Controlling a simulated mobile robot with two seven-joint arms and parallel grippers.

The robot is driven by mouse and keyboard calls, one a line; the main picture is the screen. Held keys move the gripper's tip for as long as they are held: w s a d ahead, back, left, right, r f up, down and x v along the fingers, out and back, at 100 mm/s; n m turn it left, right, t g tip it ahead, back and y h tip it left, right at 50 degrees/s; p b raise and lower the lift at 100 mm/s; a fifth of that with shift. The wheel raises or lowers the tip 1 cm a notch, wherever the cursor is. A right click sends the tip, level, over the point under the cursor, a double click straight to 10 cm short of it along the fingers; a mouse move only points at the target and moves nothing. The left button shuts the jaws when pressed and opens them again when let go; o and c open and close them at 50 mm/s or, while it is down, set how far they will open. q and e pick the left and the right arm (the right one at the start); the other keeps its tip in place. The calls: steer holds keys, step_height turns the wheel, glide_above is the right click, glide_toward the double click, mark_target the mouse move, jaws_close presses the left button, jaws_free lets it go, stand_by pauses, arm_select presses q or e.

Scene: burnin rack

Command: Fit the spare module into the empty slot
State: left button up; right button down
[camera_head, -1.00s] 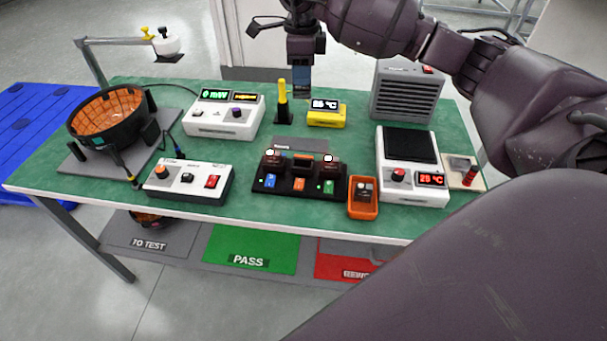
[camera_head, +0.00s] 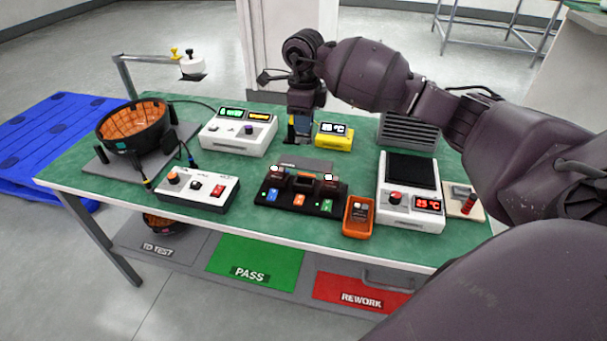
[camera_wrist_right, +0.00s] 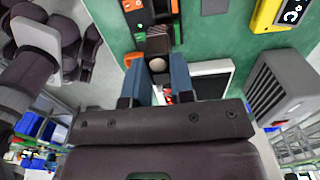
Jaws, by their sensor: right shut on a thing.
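The black module rack (camera_head: 299,201) sits mid-table, with blue, orange and green markers along its front. Modules with pale round knobs stand in its left slot (camera_head: 273,176) and right slot (camera_head: 328,182); the middle slot between them looks empty. My right gripper (camera_head: 301,124) is above the table behind the rack, fingers down. In the right wrist view its blue fingers (camera_wrist_right: 160,78) are shut on a dark block with a round knob (camera_wrist_right: 157,64), which looks like the spare module. The fingers hide it in the head view. My left gripper is not in view.
A yellow thermometer (camera_head: 333,136) is beside my gripper. White instruments (camera_head: 237,132) and an orange-lined bowl (camera_head: 132,130) stand left.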

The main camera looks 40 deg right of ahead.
mark_target(304, 142)
step_height(304, 142, down, 15)
steer(key=shift+f+b, duration=0.1)
steer(key=shift+b, duration=0.6)
steer(key=shift+f, duration=0.15)
steer(key=c, duration=1)
jaws_free()
step_height(304, 142, up, 12)
steer(key=shift+s+r+p, duration=0.1)
steer(key=shift+r+p, duration=0.05)
steer(key=shift+p, duration=0.4)
